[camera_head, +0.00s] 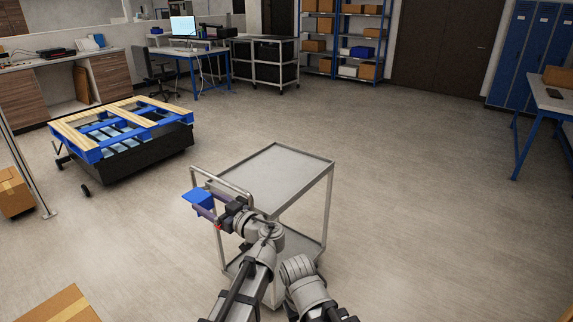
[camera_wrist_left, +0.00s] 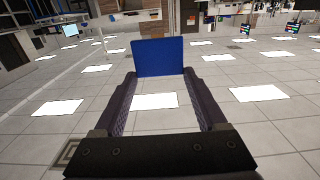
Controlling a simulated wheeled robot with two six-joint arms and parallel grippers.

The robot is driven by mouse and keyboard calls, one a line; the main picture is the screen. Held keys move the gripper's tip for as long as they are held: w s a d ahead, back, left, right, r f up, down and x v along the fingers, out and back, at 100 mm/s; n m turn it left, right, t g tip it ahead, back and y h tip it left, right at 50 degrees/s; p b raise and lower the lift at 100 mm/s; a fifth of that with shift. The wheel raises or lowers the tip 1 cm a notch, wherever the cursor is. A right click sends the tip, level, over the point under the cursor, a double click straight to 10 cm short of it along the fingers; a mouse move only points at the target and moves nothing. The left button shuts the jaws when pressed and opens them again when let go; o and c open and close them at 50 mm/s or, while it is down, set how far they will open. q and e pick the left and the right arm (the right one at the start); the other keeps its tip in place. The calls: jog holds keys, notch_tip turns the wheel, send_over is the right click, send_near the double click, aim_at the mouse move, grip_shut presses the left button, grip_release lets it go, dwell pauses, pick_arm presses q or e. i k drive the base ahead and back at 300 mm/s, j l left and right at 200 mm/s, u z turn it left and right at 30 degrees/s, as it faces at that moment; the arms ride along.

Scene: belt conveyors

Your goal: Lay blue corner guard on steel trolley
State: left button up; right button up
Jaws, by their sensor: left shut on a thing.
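The blue corner guard (camera_head: 196,199) is held at the tips of my left gripper (camera_head: 205,205), just left of the steel trolley, near its push handle. In the left wrist view the guard (camera_wrist_left: 158,56) shows as a flat blue face between the two finger ends. My left gripper (camera_wrist_left: 160,77) is shut on it. The steel trolley (camera_head: 277,168) has a bare grey top shelf and a lower shelf partly hidden by my arms. The guard is not over the top shelf. My right gripper is not in view.
A blue and wooden pallet (camera_head: 120,122) on a dark lift stands to the left. Cardboard boxes (camera_head: 62,304) are at the lower left and left edge. A workbench (camera_head: 556,98) is at the right. The floor right of the trolley is clear.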

aim_at(269, 196)
jog(key=i+l, duration=0.95)
